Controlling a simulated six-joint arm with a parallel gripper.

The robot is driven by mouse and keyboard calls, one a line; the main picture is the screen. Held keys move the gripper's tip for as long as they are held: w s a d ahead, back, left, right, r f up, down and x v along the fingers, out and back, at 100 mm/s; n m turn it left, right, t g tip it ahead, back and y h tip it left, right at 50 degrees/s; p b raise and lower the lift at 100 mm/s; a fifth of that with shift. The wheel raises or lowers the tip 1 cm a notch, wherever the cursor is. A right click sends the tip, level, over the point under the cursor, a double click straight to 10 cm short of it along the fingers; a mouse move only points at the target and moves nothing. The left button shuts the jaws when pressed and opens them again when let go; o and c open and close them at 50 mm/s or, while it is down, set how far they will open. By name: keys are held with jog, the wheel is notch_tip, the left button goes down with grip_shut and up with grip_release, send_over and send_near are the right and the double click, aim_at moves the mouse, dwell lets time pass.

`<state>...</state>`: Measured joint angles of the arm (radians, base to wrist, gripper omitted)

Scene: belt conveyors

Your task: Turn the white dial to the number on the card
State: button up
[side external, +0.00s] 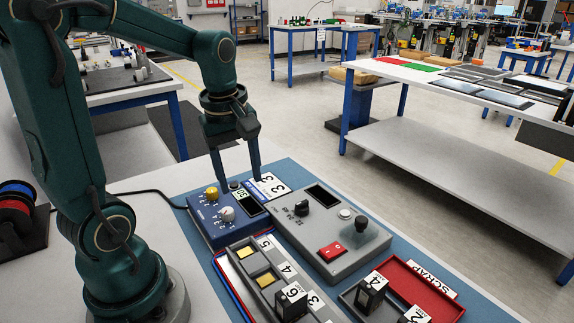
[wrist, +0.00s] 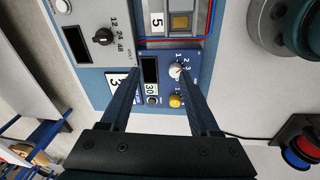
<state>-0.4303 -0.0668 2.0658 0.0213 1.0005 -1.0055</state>
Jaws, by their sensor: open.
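The white dial (side external: 227,213) is on the blue control box (side external: 222,235), with printed numbers around it. It also shows in the wrist view (wrist: 176,70), close to the tip of the right-hand finger in the picture. The white card (side external: 268,187) lies beside the box and reads 3; the wrist view shows it too (wrist: 117,80), partly covered by a finger. My gripper (side external: 238,178) points down over the box, open and empty, its fingers apart. I cannot tell the exact number the dial points to.
A yellow dial (side external: 210,193), a dark display and a green 30 label (side external: 242,194) share the blue box. A grey box (side external: 325,245) with a black knob and red switch stands beside it. Numbered trays and a red scrap tray (side external: 420,290) lie in front.

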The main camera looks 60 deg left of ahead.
aim_at(227, 210)
jog(key=a+f+n, duration=0.1)
jog(key=a+f+g, duration=0.1)
jog(key=a, duration=0.1)
jog(key=s+a+f+n, duration=0.1)
jog(key=shift+a+f+n+g+h, duration=0.2)
jog(key=shift+f+n+g+h, duration=0.1)
jog(key=shift+f+g, duration=0.1)
jog(key=shift+s+a+f, duration=0.15)
jog(key=shift+f, duration=0.1)
jog(key=shift+s+f, duration=0.1)
jog(key=shift+f, duration=2.4)
grip_shut()
